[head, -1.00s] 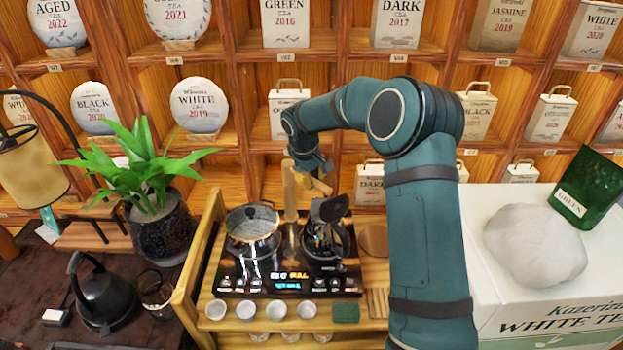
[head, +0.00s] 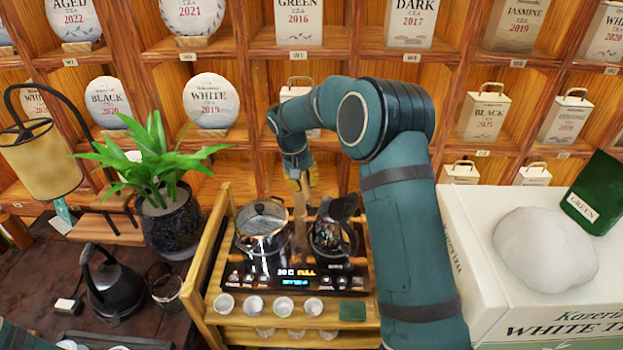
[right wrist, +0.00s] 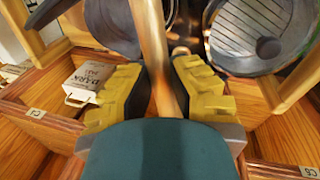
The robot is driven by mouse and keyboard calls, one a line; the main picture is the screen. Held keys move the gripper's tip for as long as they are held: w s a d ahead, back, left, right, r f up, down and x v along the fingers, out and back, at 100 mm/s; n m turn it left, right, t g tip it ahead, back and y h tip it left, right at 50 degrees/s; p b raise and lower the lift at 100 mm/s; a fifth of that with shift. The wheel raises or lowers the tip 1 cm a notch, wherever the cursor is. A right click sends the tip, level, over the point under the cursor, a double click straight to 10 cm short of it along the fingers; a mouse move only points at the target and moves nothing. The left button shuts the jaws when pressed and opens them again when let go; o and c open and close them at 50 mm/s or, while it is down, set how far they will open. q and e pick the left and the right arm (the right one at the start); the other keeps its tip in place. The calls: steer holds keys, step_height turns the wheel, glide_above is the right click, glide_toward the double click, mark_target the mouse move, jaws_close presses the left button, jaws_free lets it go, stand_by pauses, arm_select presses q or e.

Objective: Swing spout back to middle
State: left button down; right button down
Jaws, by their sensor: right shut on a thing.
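The spout (head: 301,221) is a tan, metallic-looking pipe that stands between two pots on the black stove (head: 300,274). In the head view it points away from me, towards the shelves. My right gripper (head: 299,183) is at its far, upper end. In the right wrist view, the yellow fingers of this gripper (right wrist: 154,72) are shut around the spout (right wrist: 150,35), one on each side. The spout's base is partly hidden between the pots. My left gripper is not in view.
A lidded pot (head: 262,228) is close on the spout's left and a dark kettle (head: 333,235) close on its right. Small cups (head: 254,304) line the wooden stand's front. Shelves with tea boxes rise behind. A plant (head: 160,180) stands left.

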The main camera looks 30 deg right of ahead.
steer(key=shift+w+a+f+m+g+p, duration=0.1)
steer(key=shift+w+a+m+g+p, duration=0.1)
steer(key=shift+a+m, duration=0.4)
steer(key=shift+w+a+f+m+g+p, duration=0.1)
steer(key=shift+w+a+m+g+p, duration=0.1)
steer(key=shift+a+m, duration=0.35)
steer(key=shift+d+m, duration=0.1)
steer(key=shift+m, duration=0.15)
steer(key=c, duration=0.9)
jaws_free()
steer(key=shift+o, duration=0.2)
steer(key=shift+w+r, duration=0.1)
steer(key=shift+r, duration=0.1)
steer(key=v, duration=1.1)
steer(key=shift+r, duration=0.4)
